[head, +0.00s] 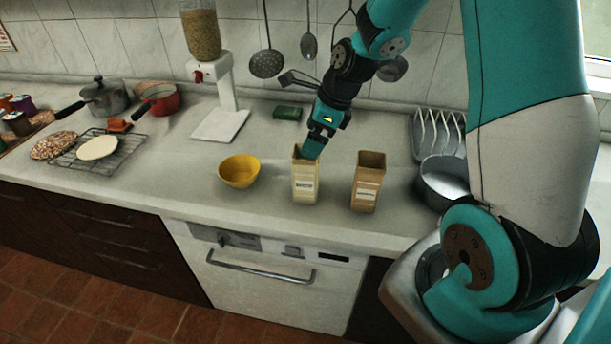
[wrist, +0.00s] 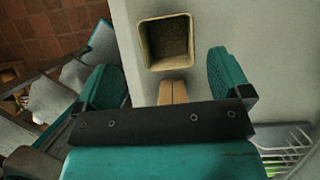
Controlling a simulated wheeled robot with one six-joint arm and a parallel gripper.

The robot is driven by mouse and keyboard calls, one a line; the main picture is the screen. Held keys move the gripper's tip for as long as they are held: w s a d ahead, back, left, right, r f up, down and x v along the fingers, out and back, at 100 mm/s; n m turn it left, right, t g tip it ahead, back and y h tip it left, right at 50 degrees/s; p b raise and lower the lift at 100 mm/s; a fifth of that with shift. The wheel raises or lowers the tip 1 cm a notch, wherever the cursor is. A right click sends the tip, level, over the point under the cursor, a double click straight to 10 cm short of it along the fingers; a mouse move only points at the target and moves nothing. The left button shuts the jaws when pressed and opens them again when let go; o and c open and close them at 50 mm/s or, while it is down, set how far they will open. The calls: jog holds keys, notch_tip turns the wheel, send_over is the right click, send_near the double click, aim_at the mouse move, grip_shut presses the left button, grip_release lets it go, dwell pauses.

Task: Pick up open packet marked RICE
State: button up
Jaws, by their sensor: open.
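Two open-topped packets stand upright on the counter. The cream one (head: 304,187) is on the left and the brown one (head: 366,188) on the right. Each has a small front label, too small for me to read surely. My gripper (head: 312,148) is at the top of the cream packet and hides part of its mouth. In the wrist view the fingers are wide apart with nothing gripped. An open square packet mouth (wrist: 166,42) lies beyond them, dark inside. A brown folded piece (wrist: 173,92) shows between the fingers; I cannot tell which packet it belongs to.
A yellow bowl (head: 239,171) stands left of the packets. A grey pot (head: 443,183) and a white rack (head: 438,135) are on the right. A green box (head: 287,113) and a grain dispenser (head: 220,122) stand behind. The counter's front edge is close to the packets.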

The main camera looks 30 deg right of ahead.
aim_at(306, 175)
notch_tip(306, 175, down, 6)
jog(key=w+p, duration=0.1)
jog(key=shift+w+a, duration=0.4)
jog(key=shift+r, duration=0.1)
jog(key=c, duration=1.6)
jog(key=shift+o, duration=0.2)
jog(key=shift+r, duration=0.15)
